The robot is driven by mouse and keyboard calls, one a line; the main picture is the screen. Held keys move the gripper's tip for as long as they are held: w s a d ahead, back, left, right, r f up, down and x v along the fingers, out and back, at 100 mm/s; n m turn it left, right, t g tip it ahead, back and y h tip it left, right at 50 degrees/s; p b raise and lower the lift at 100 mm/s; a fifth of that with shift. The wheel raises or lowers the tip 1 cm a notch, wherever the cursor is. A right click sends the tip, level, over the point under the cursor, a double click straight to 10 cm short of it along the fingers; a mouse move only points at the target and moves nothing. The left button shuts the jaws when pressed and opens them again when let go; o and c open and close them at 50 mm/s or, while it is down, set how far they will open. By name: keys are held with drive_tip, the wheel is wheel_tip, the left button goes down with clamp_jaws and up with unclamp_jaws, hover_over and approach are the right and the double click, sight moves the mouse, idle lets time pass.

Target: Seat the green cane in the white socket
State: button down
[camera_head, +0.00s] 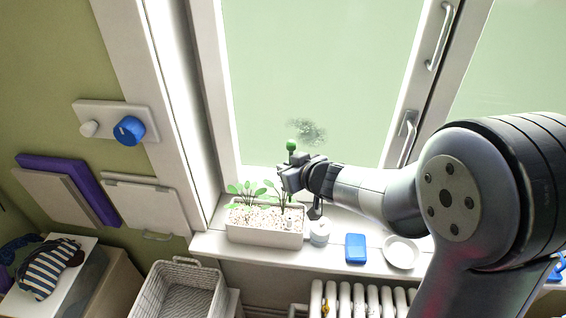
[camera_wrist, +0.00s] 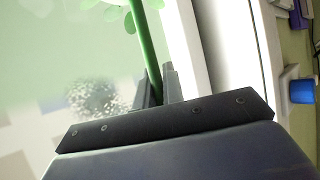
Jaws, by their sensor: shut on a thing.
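The green cane has a round green knob (camera_head: 291,146) that shows just above my gripper (camera_head: 288,178) in the head view. In the wrist view the green cane (camera_wrist: 145,42) runs down between the two fingers of my gripper (camera_wrist: 158,88), which is shut on it. The cane looks near upright over the right part of the white planter (camera_head: 265,236). A small white piece at the planter's right end, likely the white socket (camera_head: 289,224), stands below my gripper. The cane's lower end is hard to make out among the leaves, so I cannot tell whether it touches the socket.
Green seedlings (camera_head: 246,190) grow in the planter. A small white jar (camera_head: 319,233), a blue box (camera_head: 355,248) and a white dish (camera_head: 401,252) stand on the sill to the right. The window pane (camera_head: 320,80) is close behind. A white basket (camera_head: 180,290) is below left.

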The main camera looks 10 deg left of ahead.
drive_tip(key=shift+f+b, duration=2.45)
drive_tip(key=shift+f, duration=0.45)
drive_tip(key=shift+f+b, duration=1.35)
drive_tip(key=shift+f, duration=1)
drive_tip(key=c, duration=1.4)
unclamp_jaws()
drive_tip(key=shift+c, duration=0.2)
drive_tip(key=shift+s+r, duration=0.1)
drive_tip(key=p+v, duration=0.2)
drive_tip(key=v, duration=0.8)
drive_tip(key=shift+s+d+p, duration=0.25)
drive_tip(key=shift+d+p, duration=0.05)
drive_tip(key=shift+d, duration=0.05)
